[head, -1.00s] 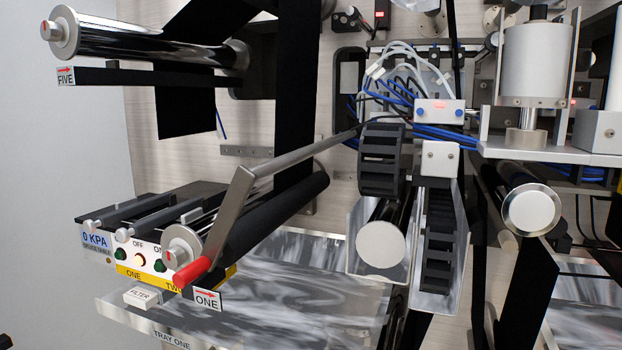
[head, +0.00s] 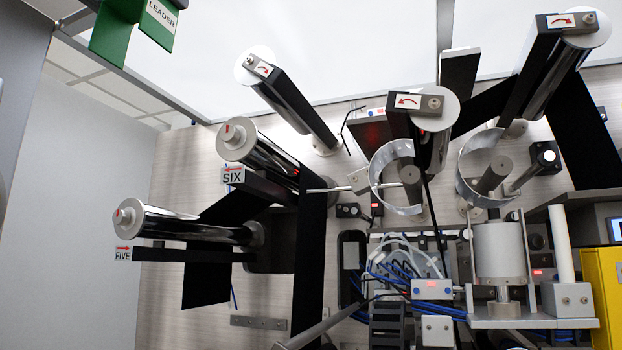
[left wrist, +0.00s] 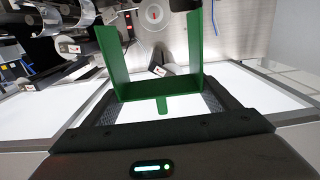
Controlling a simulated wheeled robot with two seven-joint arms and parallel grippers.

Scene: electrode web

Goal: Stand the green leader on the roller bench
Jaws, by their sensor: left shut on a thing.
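The green leader (head: 111,38) shows at the top left edge of the head view, cut off by the frame, with a white LEADER label (head: 161,14). In the left wrist view the leader (left wrist: 117,58) is a green U shape with two tall side walls, a flat base and a small tab below. My left gripper (left wrist: 162,106) is shut on it, its dark fingers on either side near the base. My right gripper is in neither current view. I cannot make out the roller bench for sure.
Rollers labelled FIVE (head: 180,224) and SIX (head: 262,152) stick out from the wall panel, with black web hanging from them. More rollers and a motor block (head: 500,250) fill the right. The pale wall at left is clear.

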